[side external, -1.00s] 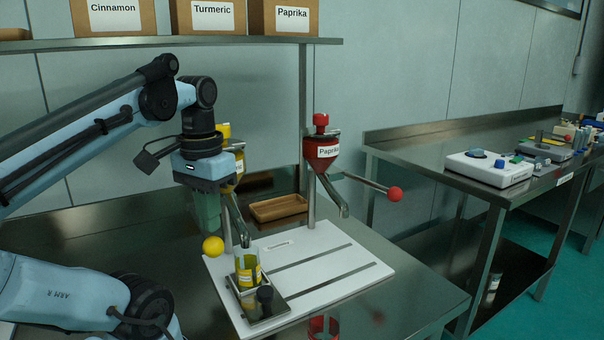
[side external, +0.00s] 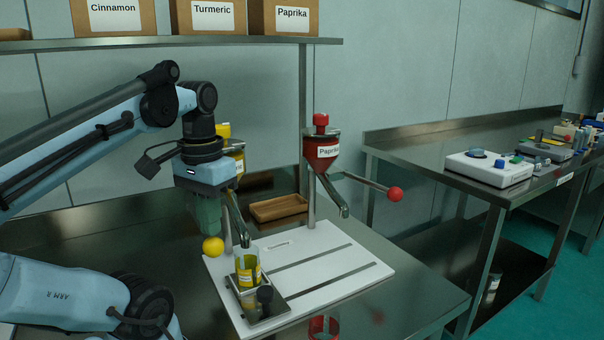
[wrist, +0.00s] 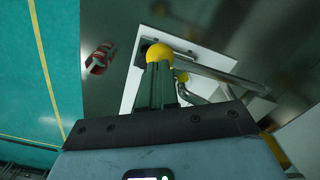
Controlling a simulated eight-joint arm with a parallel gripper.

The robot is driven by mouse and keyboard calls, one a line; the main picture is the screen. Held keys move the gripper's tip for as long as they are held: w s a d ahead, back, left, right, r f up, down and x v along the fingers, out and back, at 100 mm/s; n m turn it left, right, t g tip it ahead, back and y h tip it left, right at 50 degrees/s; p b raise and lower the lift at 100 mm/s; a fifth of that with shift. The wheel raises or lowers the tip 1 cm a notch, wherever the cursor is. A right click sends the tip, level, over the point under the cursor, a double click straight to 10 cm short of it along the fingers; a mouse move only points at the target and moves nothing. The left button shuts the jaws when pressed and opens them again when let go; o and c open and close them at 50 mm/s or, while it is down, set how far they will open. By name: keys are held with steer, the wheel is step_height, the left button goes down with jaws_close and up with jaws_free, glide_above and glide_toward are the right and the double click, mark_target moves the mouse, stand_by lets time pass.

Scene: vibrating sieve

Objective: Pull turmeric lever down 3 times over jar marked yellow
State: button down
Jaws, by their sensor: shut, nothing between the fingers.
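The turmeric dispenser (side external: 240,163) is mostly hidden behind my gripper; its yellow top and spout show in the side view. The ball also shows in the wrist view (wrist: 159,53), right at my fingertips. My gripper (side external: 208,231) points down, shut and empty, just above the ball; I cannot tell whether they touch. The jar with the yellow label (side external: 250,276) stands upright under the spout, on a small dark carriage (side external: 272,311) on the white board.
The red paprika dispenser (side external: 322,150) and its red-ball lever (side external: 395,194) stand to the right. A wooden tray (side external: 278,208) lies behind the white board (side external: 340,285). A red-marked jar (side external: 323,328) is at the front edge. A shelf with boxes (side external: 212,17) runs above.

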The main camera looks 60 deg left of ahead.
steer(key=shift+f, duration=2.8)
steer(key=shift+r, duration=4.85)
step_height(320, 180, up, 3)
glide_above(213, 245)
steer(key=a, duration=0.1)
steer(key=shift+w+a+f, duration=0.1)
steer(key=shift+f, duration=1.5)
steer(key=shift+w+a+f, duration=0.1)
steer(key=shift+f, duration=1.5)
steer(key=shift+f, duration=0.1)
